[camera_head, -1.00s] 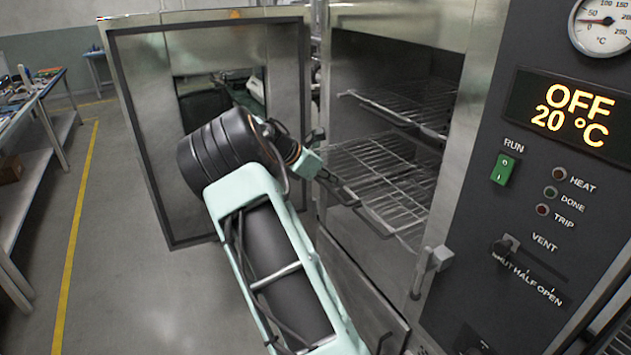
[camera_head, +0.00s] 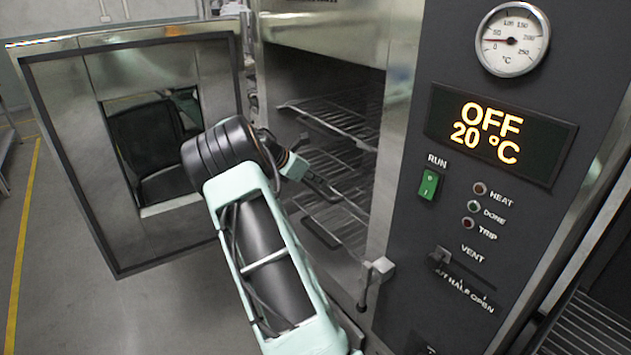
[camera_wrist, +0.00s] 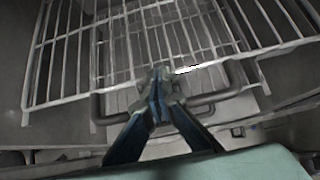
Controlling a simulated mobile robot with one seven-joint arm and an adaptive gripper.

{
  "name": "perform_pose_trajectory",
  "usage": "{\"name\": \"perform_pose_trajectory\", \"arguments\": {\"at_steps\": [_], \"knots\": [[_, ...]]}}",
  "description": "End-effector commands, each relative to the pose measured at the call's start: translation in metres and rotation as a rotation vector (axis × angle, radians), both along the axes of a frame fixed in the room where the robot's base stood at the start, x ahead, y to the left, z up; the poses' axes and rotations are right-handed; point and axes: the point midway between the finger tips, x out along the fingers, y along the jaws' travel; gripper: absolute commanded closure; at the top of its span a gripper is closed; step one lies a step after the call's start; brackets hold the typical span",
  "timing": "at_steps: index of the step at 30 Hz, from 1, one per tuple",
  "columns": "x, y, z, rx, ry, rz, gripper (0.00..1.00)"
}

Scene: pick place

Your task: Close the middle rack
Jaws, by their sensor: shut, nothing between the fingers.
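The oven's wire racks show inside the open chamber in the head view. An upper rack (camera_head: 343,122) sits inside; the middle rack (camera_head: 350,180) is below it, and a dark handle bar (camera_head: 321,233) shows lower at the front. In the wrist view a wire rack (camera_wrist: 205,30) fills the top, with a dark bar handle (camera_wrist: 225,94) along its front edge. My gripper (camera_wrist: 158,84) is shut and empty, its fingertips over the middle of that handle; I cannot tell if they touch. In the head view my gripper (camera_head: 328,192) is at the chamber mouth, partly hiding the racks.
The oven door (camera_head: 75,130) stands wide open at left, beside my arm. The control panel (camera_head: 480,210) and a latch handle (camera_head: 375,275) are right of the opening. Clear floor (camera_head: 50,290) lies at far left.

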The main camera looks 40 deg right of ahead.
Motion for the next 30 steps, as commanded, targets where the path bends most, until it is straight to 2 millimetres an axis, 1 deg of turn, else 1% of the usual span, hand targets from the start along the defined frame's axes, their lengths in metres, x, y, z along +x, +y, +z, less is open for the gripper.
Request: {"name": "perform_pose_trajectory", "arguments": {"at_steps": [6, 19, 23, 26, 30], "knots": [[0.0, -0.003, 0.0, 0.0, 0.0, 0.001, 1.0], [0.0, -0.001, 0.002, 0.0, -0.001, 0.001, 1.0], [0.0, 0.004, 0.011, 0.0, -0.001, 0.001, 1.0], [0.0, 0.011, 0.022, 0.001, -0.001, 0.001, 1.0], [-0.001, 0.025, 0.041, 0.0, -0.001, -0.001, 1.0]]}}
